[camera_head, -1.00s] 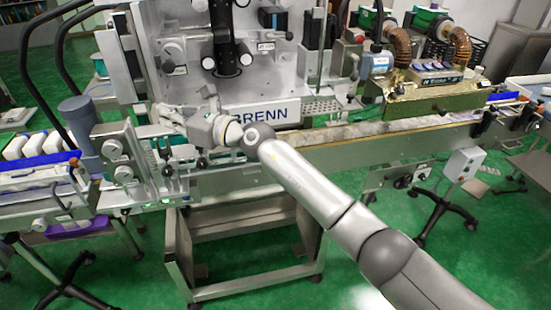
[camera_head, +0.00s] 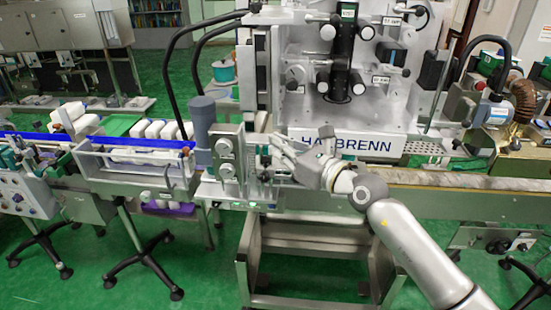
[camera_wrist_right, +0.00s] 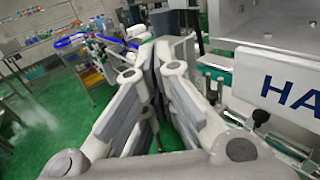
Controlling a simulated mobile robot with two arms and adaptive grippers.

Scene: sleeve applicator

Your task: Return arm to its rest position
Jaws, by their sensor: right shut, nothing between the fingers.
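My right arm (camera_head: 405,245) comes in from the lower right in the head view and reaches up and left to the machine front. Its grey gripper (camera_head: 280,147) points left, in front of the machine and just left of the lettering on its panel. In the right wrist view the fingers of the gripper (camera_wrist_right: 160,48) come together at their tips, with nothing held between them. My left gripper is in neither view.
The sleeve applicator machine (camera_head: 362,119) stands close behind the gripper. A conveyor (camera_head: 450,181) runs to the right. A grey cylinder (camera_head: 202,120) and a clear-walled tray holder (camera_head: 135,168) stand to the left.

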